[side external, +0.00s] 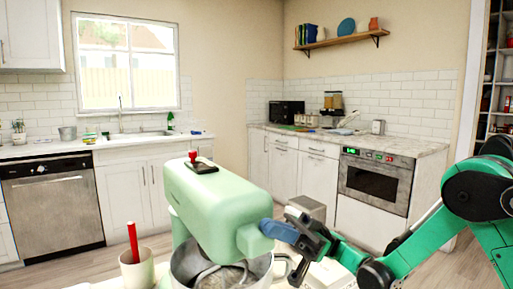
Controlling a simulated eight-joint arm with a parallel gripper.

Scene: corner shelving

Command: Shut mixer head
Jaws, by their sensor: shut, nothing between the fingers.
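The mint-green stand mixer is in the front middle of the side external view. Its head (213,205) is tilted, with its front end at the lower right over the bowl. A knob with a red top sits on the head's upper left. The steel bowl (190,266) is below the head, with a whisk or beater partly showing inside. My gripper (285,229) is at the head's front end, close beside a blue part of it; I cannot tell whether they touch. The gripper is shut and holds nothing. The mixer's base is mostly hidden.
A pale cup (137,272) with a red handle in it stands left of the mixer. Light-coloured items lie at the lower right, under my arm. Counters, a sink, an oven (376,181) and a wall shelf (342,40) stand far behind. The space above the mixer is clear.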

